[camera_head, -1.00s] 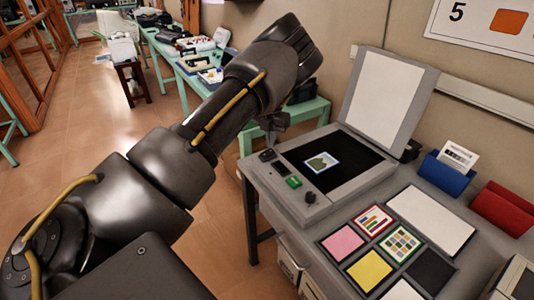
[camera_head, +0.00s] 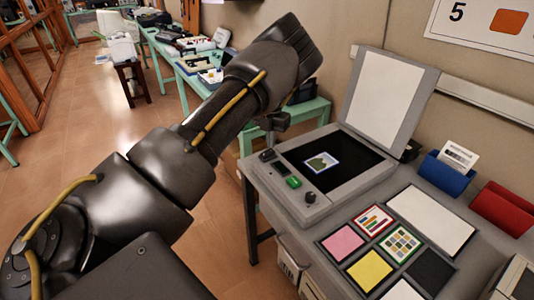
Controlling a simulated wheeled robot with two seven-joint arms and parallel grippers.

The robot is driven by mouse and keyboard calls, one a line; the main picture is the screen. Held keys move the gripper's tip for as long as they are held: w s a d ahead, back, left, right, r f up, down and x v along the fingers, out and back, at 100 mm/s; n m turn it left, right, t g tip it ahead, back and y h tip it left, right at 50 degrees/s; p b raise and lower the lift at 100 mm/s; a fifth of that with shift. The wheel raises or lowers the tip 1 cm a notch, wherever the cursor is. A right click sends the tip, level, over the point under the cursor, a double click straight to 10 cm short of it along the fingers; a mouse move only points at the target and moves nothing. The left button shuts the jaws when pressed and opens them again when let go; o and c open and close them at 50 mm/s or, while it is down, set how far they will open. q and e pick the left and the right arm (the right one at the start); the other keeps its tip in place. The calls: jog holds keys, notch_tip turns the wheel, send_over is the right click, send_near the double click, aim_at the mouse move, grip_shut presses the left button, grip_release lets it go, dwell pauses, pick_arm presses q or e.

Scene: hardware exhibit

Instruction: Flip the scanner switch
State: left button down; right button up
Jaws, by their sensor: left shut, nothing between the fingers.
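The scanner (camera_head: 318,210) sits on the grey desk with its lid (camera_head: 388,98) raised. A picture card (camera_head: 322,162) lies on its black glass. Its front strip carries a small black switch (camera_head: 267,155) at the far left end, a small dark panel (camera_head: 280,168), a green button (camera_head: 293,182) and a dark knob (camera_head: 310,197). The switch's position is too small to tell. My left gripper (camera_head: 275,122) is shut and empty, above the switch end of the scanner and apart from it in the picture. My left arm hides part of the gripper. My right gripper is not in view.
Coloured cards and pads (camera_head: 370,270) lie on the desk in front of the scanner. A blue holder (camera_head: 443,175) with a card and a red holder (camera_head: 503,208) stand at the wall. Green tables (camera_head: 300,112) with equipment run behind. The floor at left is open.

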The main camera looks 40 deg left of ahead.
aim_at(271, 150)
pick_arm(q)
jog(key=shift+f, duration=0.2)
jog(key=shift+f+b, duration=0.4)
jog(key=shift+f, duration=0.3)
dwell(0.4)
jog(key=shift+r, duration=0.1)
notch_tip(271, 150, up, 7)
jog(key=p, duration=0.6)
dwell(0.6)
